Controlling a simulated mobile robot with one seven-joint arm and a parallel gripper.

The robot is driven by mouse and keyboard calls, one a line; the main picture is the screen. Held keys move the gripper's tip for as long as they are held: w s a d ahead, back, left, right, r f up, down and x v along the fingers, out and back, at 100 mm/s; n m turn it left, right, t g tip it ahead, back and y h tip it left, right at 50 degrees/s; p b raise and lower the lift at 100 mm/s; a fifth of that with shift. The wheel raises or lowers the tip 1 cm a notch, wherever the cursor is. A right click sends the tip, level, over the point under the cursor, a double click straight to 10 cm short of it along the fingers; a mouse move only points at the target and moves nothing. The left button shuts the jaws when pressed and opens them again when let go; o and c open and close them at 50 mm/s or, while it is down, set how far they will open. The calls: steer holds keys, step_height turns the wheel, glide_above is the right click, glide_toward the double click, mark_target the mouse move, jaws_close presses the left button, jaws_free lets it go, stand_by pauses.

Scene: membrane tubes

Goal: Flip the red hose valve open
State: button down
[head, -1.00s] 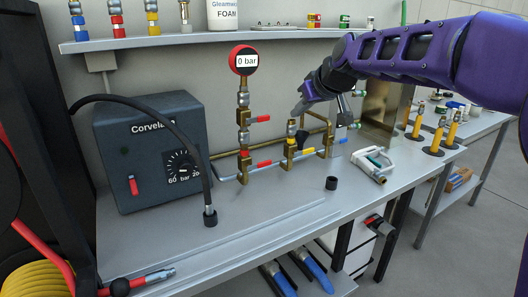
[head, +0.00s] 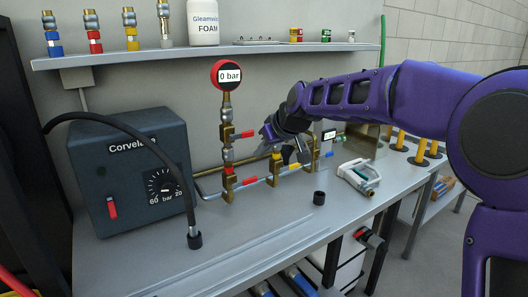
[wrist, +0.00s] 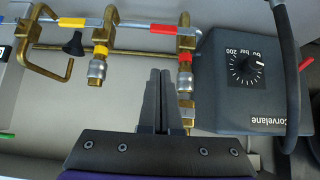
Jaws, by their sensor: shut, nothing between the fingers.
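A red lever handle (head: 249,181) lies along the horizontal brass and steel pipe, right of the red-banded riser (head: 228,172). In the wrist view the red handle (wrist: 163,29) is at the top, in line with the pipe, left of the riser's red band (wrist: 185,57). A second red lever (head: 245,134) sits higher, below the gauge. My gripper (wrist: 158,75) is shut and empty, apart from the red handle. In the head view my gripper (head: 268,133) is above the pipe, between the gauge riser and the yellow-banded fitting.
A yellow lever (head: 283,169) is beside the red one. The gauge (head: 228,75) reads 0 bar. The Corvelane pump box (head: 125,170) and black hose (head: 180,165) stand left. A black cap (head: 319,198) and white device (head: 358,175) are right.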

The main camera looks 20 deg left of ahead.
mark_target(245, 182)
steer(key=w+a+f, duration=0.3)
steer(key=f, duration=0.5)
steer(key=shift+a+f+b, duration=0.2)
steer(key=shift+b, duration=0.25)
